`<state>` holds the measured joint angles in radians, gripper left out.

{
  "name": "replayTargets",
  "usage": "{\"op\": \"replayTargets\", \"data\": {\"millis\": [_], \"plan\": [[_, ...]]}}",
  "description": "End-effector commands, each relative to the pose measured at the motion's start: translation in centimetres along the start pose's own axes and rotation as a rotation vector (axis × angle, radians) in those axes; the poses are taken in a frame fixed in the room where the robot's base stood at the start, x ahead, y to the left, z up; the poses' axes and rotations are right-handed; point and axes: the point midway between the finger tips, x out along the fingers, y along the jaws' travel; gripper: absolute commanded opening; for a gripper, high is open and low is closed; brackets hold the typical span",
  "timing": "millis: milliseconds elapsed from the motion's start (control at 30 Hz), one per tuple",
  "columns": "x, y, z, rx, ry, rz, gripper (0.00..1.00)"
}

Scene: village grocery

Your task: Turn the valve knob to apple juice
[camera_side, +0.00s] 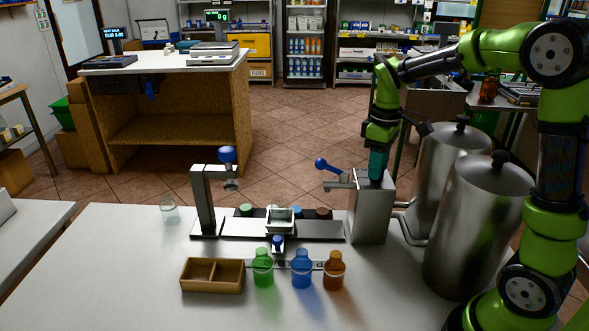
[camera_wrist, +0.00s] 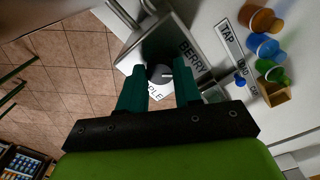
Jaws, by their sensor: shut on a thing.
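The valve knob (camera_wrist: 160,74) is a dark round knob with a pale pointer mark, on top of a metal dispenser box (camera_side: 369,216). In the wrist view the box carries the word BERRY on one side of the knob and a partly hidden label ending in PLE on the other. The pale mark points toward the BERRY side. My gripper (camera_wrist: 158,90) has its teal fingers shut on the knob, one on each side. In the side view my gripper (camera_side: 377,165) points straight down onto the box top and hides the knob.
Two metal tanks (camera_side: 478,225) stand right of the box, joined by pipes. A blue-handled tap (camera_side: 328,166) sticks out left. Green (camera_side: 263,268), blue (camera_side: 301,268) and orange (camera_side: 333,270) bottles and a wooden tray (camera_side: 212,276) stand in front. An empty glass (camera_side: 169,211) stands left.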

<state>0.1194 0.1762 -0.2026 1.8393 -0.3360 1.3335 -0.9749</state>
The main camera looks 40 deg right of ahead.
Motion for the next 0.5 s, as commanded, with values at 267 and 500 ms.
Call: {"op": "replayTargets", "data": {"millis": [267, 500], "plan": [[-0.09, -0.01, -0.02, 0.257, 0.001, 0.0, 0.03], [-0.1, -0.02, -0.02, 0.485, 0.002, 0.0, 0.03]]}}
